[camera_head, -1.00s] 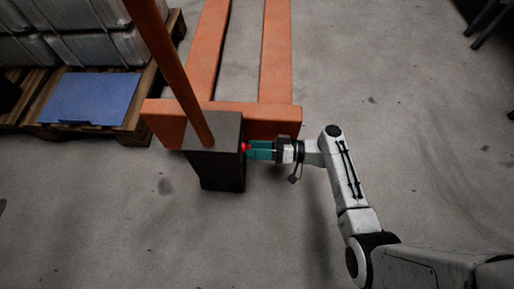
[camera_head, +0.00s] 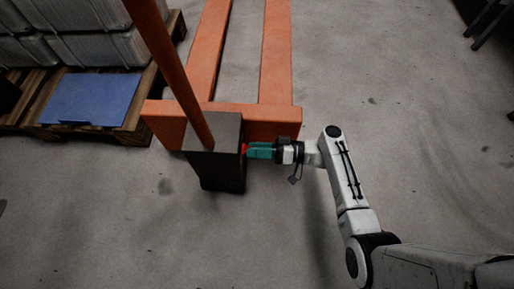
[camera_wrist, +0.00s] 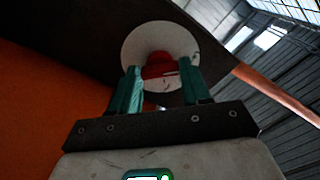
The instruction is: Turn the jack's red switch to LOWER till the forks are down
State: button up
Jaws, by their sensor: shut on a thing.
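The orange pallet jack (camera_head: 276,60) stands with its two forks pointing away, toward the top of the head view. Its dark box (camera_head: 215,160) is at the near end, with the orange handle (camera_head: 172,70) rising from it to the upper left. The red switch (camera_head: 244,149) is on the right side of the box. In the wrist view the red switch (camera_wrist: 158,66) sits before a pale round disc (camera_wrist: 135,42). My gripper (camera_head: 252,150) has teal fingers, shut on the switch from the right. Fork height is hard to judge; any lettering is unreadable.
A wooden pallet (camera_head: 130,138) with grey containers (camera_head: 100,48) and a blue sheet (camera_head: 90,98) is at the upper left. Dark legs of something (camera_head: 485,20) show at the upper right. The concrete floor around the jack's right side and front is clear.

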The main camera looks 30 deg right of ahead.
jog(key=shift+m+p, duration=3.4)
jog(key=shift+m, duration=5.4)
jog(key=o, duration=1.1)
jog(key=shift+c, duration=0.2)
jog(key=shift+s+d, duration=0.1)
jog(key=shift+d, duration=0.05)
jog(key=v, duration=1)
jog(key=shift+s+d, duration=0.15)
jog(key=shift+d, duration=0.05)
